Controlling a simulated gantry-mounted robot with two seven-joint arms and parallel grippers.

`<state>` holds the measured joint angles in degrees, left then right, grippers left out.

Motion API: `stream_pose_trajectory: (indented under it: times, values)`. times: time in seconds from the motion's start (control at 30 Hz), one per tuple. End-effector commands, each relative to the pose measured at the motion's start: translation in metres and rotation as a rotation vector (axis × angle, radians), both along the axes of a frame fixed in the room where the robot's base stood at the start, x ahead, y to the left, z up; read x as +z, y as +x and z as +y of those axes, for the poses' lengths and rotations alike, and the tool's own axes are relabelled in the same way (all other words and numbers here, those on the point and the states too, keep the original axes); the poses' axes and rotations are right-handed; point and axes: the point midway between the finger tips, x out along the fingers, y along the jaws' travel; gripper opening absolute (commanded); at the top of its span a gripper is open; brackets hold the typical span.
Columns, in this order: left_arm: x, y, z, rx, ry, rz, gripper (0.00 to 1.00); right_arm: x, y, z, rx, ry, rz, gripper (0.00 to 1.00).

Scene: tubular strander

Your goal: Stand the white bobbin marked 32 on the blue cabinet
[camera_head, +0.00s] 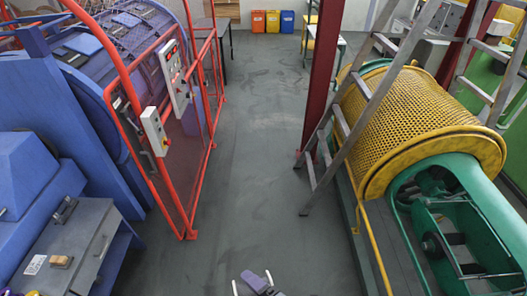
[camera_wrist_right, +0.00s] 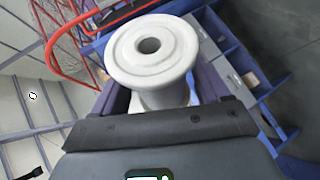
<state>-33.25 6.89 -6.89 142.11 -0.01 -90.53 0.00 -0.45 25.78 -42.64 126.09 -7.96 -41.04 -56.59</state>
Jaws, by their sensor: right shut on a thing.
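The white bobbin (camera_wrist_right: 152,50) fills the upper middle of the right wrist view, one round flange with a centre hole facing the camera. No number is visible on it. My right gripper (camera_head: 255,283) is shut on the bobbin, its purple fingers on either side of the core. In the head view they are at the bottom edge, with the bobbin's white flange edges (camera_head: 269,279) beside a finger; the bobbin seems to lie sideways, above the floor. The blue cabinet with a grey top (camera_head: 84,226) stands at the lower left, apart from the bobbin.
On the cabinet top are a wooden block (camera_head: 61,261), a white label (camera_head: 35,264) and a dark metal piece (camera_head: 65,210). A red guard frame (camera_head: 185,205) stands behind it. A ladder (camera_head: 350,130) and yellow mesh drum (camera_head: 420,125) stand right. The middle floor is clear.

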Motion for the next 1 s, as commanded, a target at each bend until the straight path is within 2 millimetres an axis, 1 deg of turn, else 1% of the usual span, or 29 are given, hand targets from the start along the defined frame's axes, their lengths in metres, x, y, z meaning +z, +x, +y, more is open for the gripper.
stream_pose_trajectory:
  times: [0.07,0.17,0.27,0.3,0.33,0.37,0.4,0.43,0.5,0.6,0.7,0.77,1.0]
  values:
    - [0.0,0.0,0.0,0.0,0.0,0.0,1.0,-0.012,0.003,-0.012,-0.081,0.004,0.005,0.2]
    - [0.0,0.0,0.0,0.0,0.0,0.0,1.0,-0.028,0.012,-0.035,-0.203,0.003,0.004,0.2]
    - [0.0,0.0,0.0,0.0,0.0,0.0,1.0,-0.044,0.022,-0.071,-0.35,0.0,0.002,0.2]
    - [0.0,0.0,0.0,0.0,0.0,0.0,1.0,-0.051,0.027,-0.09,-0.419,-0.003,0.002,0.2]
    - [0.0,0.0,0.0,0.0,0.0,0.0,1.0,-0.054,0.031,-0.105,-0.466,-0.002,-0.001,0.2]
    - [0.0,0.0,0.0,0.001,0.0,0.0,1.0,-0.056,0.035,-0.118,-0.51,-0.002,-0.003,0.2]
    - [0.0,0.0,0.0,0.001,0.001,0.0,1.0,-0.057,0.04,-0.136,-0.563,-0.003,-0.005,0.2]
    - [0.0,0.0,0.0,0.001,0.0,0.0,1.0,-0.058,0.044,-0.149,-0.6,-0.002,-0.007,0.2]
    - [0.0,0.0,0.0,0.0,0.0,0.0,1.0,-0.053,0.053,-0.175,-0.671,0.0,-0.01,0.2]
    - [0.0,0.0,0.0,0.0,0.0,0.0,1.0,-0.048,0.061,-0.205,-0.746,0.001,-0.01,0.2]
    - [0.0,0.0,0.0,0.001,0.0,0.0,1.0,-0.046,0.064,-0.226,-0.791,0.0,-0.007,0.2]
    - [0.0,0.0,0.0,0.001,0.0,0.0,1.0,-0.045,0.064,-0.235,-0.802,0.0,-0.007,0.2]
    - [0.0,0.0,0.0,0.001,0.0,0.0,1.0,-0.045,0.064,-0.234,-0.772,0.002,-0.007,0.2]
